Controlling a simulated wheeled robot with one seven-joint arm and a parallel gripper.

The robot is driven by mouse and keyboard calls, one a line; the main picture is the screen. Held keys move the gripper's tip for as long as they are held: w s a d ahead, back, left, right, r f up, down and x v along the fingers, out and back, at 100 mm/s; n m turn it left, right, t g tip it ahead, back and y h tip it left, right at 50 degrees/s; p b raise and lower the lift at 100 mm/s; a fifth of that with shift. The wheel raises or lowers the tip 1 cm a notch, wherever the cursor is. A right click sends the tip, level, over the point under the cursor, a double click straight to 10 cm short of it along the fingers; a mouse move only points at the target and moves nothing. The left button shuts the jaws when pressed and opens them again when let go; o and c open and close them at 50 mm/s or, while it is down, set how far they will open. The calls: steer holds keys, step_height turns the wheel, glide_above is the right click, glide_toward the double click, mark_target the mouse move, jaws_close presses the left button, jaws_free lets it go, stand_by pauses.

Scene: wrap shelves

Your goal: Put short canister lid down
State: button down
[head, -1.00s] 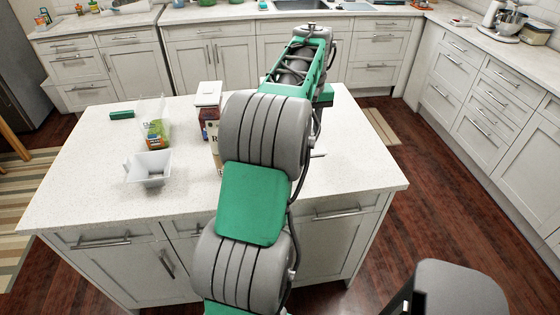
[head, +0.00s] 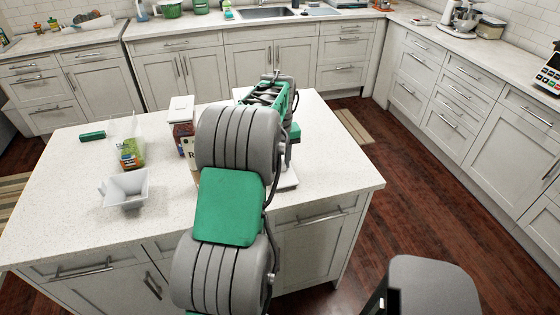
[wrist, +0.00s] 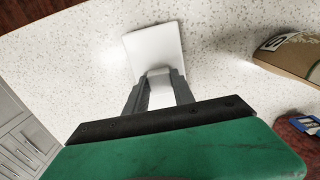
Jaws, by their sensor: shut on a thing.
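The short canister lid is a white, square, flat piece (wrist: 155,46) with a raised grip in its middle edge. In the wrist view my gripper (wrist: 158,84) is shut on it, with one dark finger on each side of the grip. The lid is over the speckled white countertop; I cannot tell whether it touches. In the head view a pale corner of the lid (head: 288,181) shows to the right of my arm, which hides the rest and my fingers.
A brown curved container (wrist: 294,57) is right of the lid. The island's right end looks clear.

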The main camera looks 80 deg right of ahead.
steer(key=c, duration=1.1)
jaws_free()
steer(key=shift+f, duration=0.1)
steer(key=shift+o, duration=0.2)
step_height(320, 180, up, 12)
steer(key=shift+r+b, duration=0.2)
steer(key=shift+b, duration=0.15)
